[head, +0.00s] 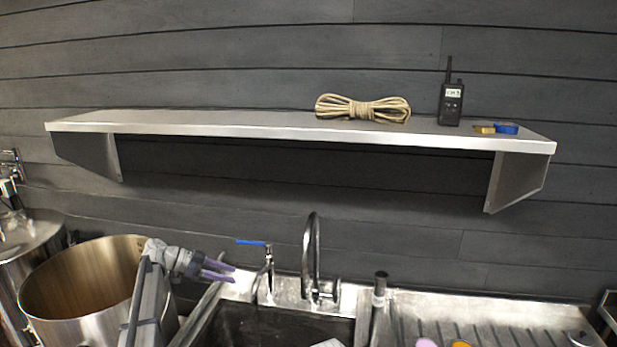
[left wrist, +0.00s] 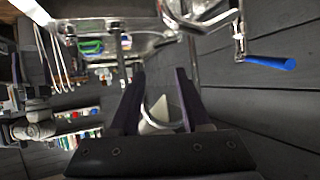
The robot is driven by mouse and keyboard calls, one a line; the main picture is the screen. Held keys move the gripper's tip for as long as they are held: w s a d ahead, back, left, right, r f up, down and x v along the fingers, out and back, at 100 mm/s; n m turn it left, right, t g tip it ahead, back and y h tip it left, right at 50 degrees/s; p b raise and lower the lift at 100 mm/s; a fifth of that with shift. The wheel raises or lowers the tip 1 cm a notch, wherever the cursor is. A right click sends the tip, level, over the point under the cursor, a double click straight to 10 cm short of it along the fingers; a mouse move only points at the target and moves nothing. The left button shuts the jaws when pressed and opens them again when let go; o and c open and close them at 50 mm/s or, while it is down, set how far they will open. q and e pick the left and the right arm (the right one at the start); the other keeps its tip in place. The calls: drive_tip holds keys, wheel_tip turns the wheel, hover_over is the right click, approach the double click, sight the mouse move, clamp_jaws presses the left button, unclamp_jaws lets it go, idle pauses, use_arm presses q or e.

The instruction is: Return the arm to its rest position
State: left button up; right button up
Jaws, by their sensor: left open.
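My left gripper (head: 218,269) is in the head view at the lower left, between the large steel pot and the blue-handled tap. Its two purple-grey fingers point right and stand apart, with nothing seen held. In the left wrist view the open fingers (left wrist: 160,100) show dark, with a gap between them. A pale rounded thing shows through that gap, and I cannot tell what it is. My left arm (head: 148,305) rises from the bottom edge in front of the pot. My right gripper is not in view.
The blue-handled tap (head: 268,268) and the curved faucet (head: 312,260) stand behind the sink (head: 270,325), near the gripper. The open steel pot (head: 75,285) is at left. A wall shelf (head: 230,124) above holds rope (head: 362,108), a radio (head: 451,103) and small blue and yellow items.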

use_arm(q)
drive_tip(key=s+d+f+n+g+y, duration=0.2)
drive_tip(key=s+d+f+n+y, duration=0.15)
drive_tip(key=s+d, duration=0.55)
drive_tip(key=s+d+f+n+g+y, duration=0.1)
drive_tip(key=s+d+f+n+y, duration=0.1)
drive_tip(key=s+d+f, duration=0.5)
drive_tip(key=s+d+n+y, duration=0.1)
drive_tip(key=s+n+y, duration=0.2)
drive_tip(key=s, duration=0.8)
drive_tip(key=s+d+f+n+y, duration=0.1)
drive_tip(key=s+n+y, duration=0.3)
drive_tip(key=s, duration=0.7)
drive_tip(key=shift+d+y, duration=0.6)
drive_tip(key=shift+y, duration=0.05)
drive_tip(key=shift+s+f, duration=0.1)
